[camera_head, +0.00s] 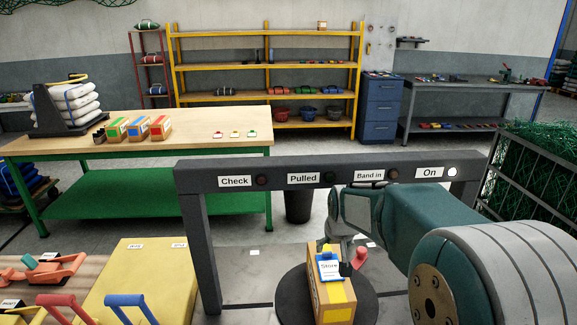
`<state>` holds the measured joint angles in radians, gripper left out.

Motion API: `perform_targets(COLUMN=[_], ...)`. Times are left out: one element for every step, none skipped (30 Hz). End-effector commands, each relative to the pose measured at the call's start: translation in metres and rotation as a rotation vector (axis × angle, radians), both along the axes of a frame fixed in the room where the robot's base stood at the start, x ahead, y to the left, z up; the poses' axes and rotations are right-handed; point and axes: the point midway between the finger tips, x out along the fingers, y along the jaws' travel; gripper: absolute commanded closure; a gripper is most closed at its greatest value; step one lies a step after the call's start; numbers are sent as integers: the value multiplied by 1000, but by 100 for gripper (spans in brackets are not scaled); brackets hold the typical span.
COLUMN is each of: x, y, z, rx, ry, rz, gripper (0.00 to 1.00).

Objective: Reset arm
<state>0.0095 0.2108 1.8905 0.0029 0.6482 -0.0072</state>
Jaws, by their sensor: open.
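My arm reaches in from the right under the dark frame. My gripper (345,246) is open, just above and behind a cardboard box (318,297). The arm's end and the frame crowd this spot, so I cannot tell whether the fingers touch the box. The box has yellow patches and a blue tag marked "Store" (329,267). It stands on a dark round plate (291,298). A small red part (359,258) shows beside the tag; I cannot tell what it belongs to.
A dark frame (198,245) with signs "Check", "Pulled", "Band in" and "On" spans the plate; the "On" lamp (452,171) is lit white. A yellow box (150,275) and coloured handles stand left. A green net cage (535,175) stands right. A wooden-topped bench (190,125) is behind.

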Motion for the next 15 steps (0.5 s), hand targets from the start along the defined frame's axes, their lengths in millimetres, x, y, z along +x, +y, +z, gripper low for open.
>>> perform_targets(x=[0,0,0,-1,-1,-2,-3,-3,-4,-5,-5,-6,-6,-7,-7], y=[1,2,2,3,3,3,4,4,4,4,3,3,3,3,3], z=[0,-1,-1,-1,-1,-1,-1,-1,-1,-1,-1,-1,-1,-1,-1], rx=[0,0,0,0,0,-1,-1,-1,-1,-1,0,0,0,0,0], ry=[0,1,1,1,1,1,1,1,1,1,1,1,1,1,1], rz=[1,2,3,3,3,4,4,4,4,4,3,3,3,3,3], gripper=[22,22,22,22,22,22,22,22,22,22,22,22,22,22,22])
